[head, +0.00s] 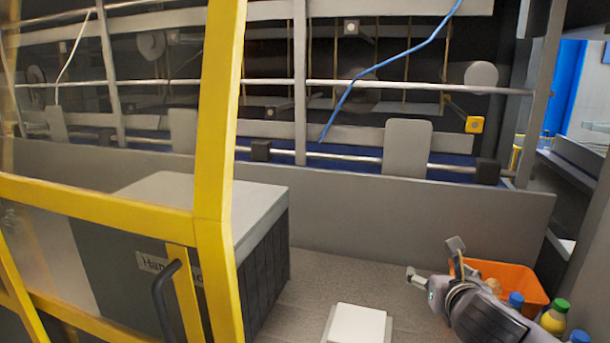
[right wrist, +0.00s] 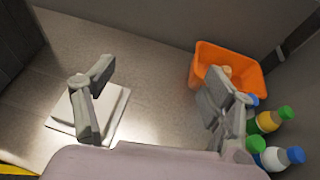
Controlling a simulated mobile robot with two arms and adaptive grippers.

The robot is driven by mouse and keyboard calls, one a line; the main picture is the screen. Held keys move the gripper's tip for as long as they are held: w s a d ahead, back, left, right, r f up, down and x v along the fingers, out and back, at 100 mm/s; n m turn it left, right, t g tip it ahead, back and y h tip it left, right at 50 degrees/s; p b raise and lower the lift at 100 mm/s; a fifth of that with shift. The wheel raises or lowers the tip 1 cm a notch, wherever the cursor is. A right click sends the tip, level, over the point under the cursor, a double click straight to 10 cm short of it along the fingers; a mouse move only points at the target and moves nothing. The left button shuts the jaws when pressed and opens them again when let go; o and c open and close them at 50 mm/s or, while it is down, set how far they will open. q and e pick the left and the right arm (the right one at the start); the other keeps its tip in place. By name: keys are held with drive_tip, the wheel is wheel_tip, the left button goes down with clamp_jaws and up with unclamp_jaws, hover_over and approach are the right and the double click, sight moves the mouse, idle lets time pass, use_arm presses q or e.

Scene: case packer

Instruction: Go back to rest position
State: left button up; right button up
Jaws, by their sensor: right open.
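My right gripper (head: 433,259) is at the lower right in the head view, with its fingers spread and nothing between them. In the right wrist view my right gripper (right wrist: 160,80) shows both fingers wide apart, with bare grey surface between them. The gripper is in front of an orange bin (head: 520,275) in the head view and partly covers it. In the right wrist view the left finger overlaps a white square block (right wrist: 117,107), and the right finger overlaps the orange bin (right wrist: 204,61). My left gripper is not in view.
Several bottles with coloured caps, one a yellow bottle (head: 553,318), stand beside the bin. The white block (head: 358,324) lies on the grey surface. A yellow frame (head: 218,170) crosses the left side, before a grey box (head: 262,214). A grey wall (head: 420,207) closes the back.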

drive_tip(key=s+a+f+m+g+y, duration=0.15)
drive_tip(key=s+a+f+m, duration=0.25)
drive_tip(key=s+f+m, duration=0.4)
drive_tip(key=s+a+f+m+g+y, duration=0.1)
drive_tip(key=s+a+f+m+g, duration=0.25)
drive_tip(key=f+m, duration=0.4)
drive_tip(key=s+d+f+m+g, duration=0.1)
drive_tip(key=s+f+m+g, duration=0.1)
drive_tip(key=s+f+m, duration=0.75)
drive_tip(key=s+d+f+m+g, duration=0.1)
drive_tip(key=s+f+m+g, duration=0.25)
drive_tip(key=s+m, duration=0.6)
drive_tip(key=s+f+n, duration=0.1)
drive_tip(key=s+f, duration=0.1)
drive_tip(key=f, duration=1.2)
drive_tip(key=s+f+n, duration=0.2)
drive_tip(key=f, duration=1.2)
drive_tip(key=s+d+f+g, duration=0.1)
drive_tip(key=s+d+f, duration=0.2)
drive_tip(key=s+f, duration=1.2)
drive_tip(key=shift+s+f+g+b, duration=0.3)
drive_tip(key=shift+s+g+b, duration=0.05)
drive_tip(key=shift+s, duration=0.25)
drive_tip(key=shift+d, duration=0.1)
drive_tip(key=shift+c, duration=0.4)
